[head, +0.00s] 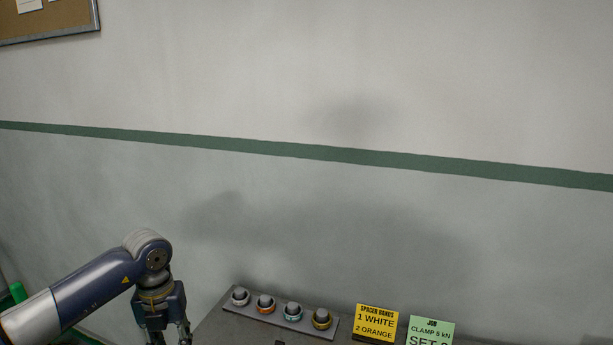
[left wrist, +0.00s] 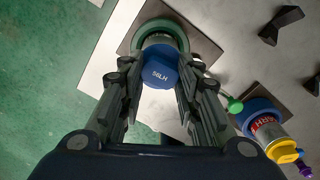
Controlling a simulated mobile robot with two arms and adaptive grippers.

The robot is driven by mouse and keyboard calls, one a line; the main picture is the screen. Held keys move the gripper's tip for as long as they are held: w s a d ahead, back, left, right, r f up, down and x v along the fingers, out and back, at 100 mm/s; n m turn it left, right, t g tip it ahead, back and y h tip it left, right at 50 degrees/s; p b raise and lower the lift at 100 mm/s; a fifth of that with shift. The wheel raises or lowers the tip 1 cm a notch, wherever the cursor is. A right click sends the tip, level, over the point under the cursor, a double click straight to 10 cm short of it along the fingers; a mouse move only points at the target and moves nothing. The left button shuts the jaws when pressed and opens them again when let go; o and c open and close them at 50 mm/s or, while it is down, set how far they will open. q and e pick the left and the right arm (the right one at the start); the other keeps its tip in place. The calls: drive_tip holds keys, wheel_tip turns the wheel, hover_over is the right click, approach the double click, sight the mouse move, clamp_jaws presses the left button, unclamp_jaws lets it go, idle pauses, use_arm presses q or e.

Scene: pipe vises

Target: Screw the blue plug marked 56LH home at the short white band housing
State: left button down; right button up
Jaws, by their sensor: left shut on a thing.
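The blue plug marked 56LH (left wrist: 158,75) shows in the left wrist view, face towards the camera, between the two fingers of my left gripper (left wrist: 160,88). The gripper is shut on it. Behind the plug is a green ring (left wrist: 181,36) around a pale round part, over a dark square plate (left wrist: 203,42). The plug covers much of that part, so I cannot tell how far it sits in or whether a white band is there. In the head view my left gripper (head: 170,336) points down at the bottom edge, fingertips cut off. My right gripper is not in view.
A tray (head: 283,322) with several banded fittings stands by a yellow spacer-bands card (head: 376,322) and a green job card (head: 430,331). In the left wrist view a blue-ended, red-labelled cylinder (left wrist: 266,128), a yellow part (left wrist: 284,151) and dark brackets (left wrist: 280,24) lie right.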

use_arm(q)
drive_tip(key=n+p, duration=0.1)
drive_tip(key=n, duration=0.3)
drive_tip(key=n+p, duration=0.1)
drive_tip(key=n, duration=0.3)
idle(0.4)
drive_tip(key=c, duration=1.4)
unclamp_jaws()
drive_tip(key=shift+f, duration=0.1)
